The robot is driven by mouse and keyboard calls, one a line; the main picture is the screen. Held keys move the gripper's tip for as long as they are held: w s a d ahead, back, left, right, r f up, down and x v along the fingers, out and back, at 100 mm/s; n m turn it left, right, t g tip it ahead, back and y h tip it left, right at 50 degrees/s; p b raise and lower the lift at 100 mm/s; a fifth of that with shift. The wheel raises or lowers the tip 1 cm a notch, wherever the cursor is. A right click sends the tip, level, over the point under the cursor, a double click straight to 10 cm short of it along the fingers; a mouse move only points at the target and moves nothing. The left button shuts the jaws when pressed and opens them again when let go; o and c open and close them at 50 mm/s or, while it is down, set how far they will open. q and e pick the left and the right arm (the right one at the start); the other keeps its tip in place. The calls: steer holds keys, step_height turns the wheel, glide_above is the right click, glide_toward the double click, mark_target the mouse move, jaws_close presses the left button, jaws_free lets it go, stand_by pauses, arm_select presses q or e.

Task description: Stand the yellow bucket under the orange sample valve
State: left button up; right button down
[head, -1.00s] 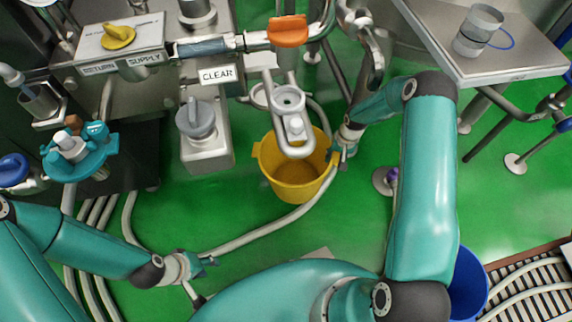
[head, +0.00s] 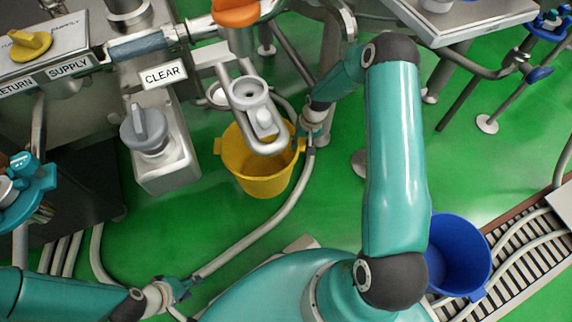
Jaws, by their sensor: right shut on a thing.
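The yellow bucket (head: 262,172) stands upright, at or near the green floor; I cannot tell whether it touches. The orange sample valve (head: 236,12) is at the top, on the steel pipe. A steel bracket with a ring (head: 250,92) hangs below the valve and covers part of the bucket's mouth. My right gripper (head: 305,138) is shut on the bucket's right rim. My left gripper (head: 182,287) is low at the left, apart from the bucket, near a pale hose; its fingers are too small to read.
A blue bucket (head: 457,256) stands at the lower right beside a floor drain grate (head: 515,245). A grey-knobbed steel box (head: 162,160) is left of the yellow bucket. A pale hose (head: 262,232) crosses the floor in front. A steel table (head: 465,22) is at the upper right.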

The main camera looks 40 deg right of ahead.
step_height(320, 180, down, 8)
steer(key=b, duration=0.2)
steer(key=shift+r, duration=0.25)
steer(key=c, duration=0.8)
jaws_free()
steer(key=shift+f+b, duration=0.1)
steer(key=shift+b, duration=0.2)
steer(key=r+p, duration=0.1)
steer(key=r, duration=0.3)
steer(key=d+r+p, duration=0.1)
steer(key=r+p, duration=0.1)
steer(key=r, duration=0.2)
steer(key=s+r+p, duration=0.1)
steer(key=r, duration=0.3)
steer(key=shift+s+d, duration=0.1)
steer(key=shift+d, duration=0.25)
steer(key=shift+s, duration=0.1)
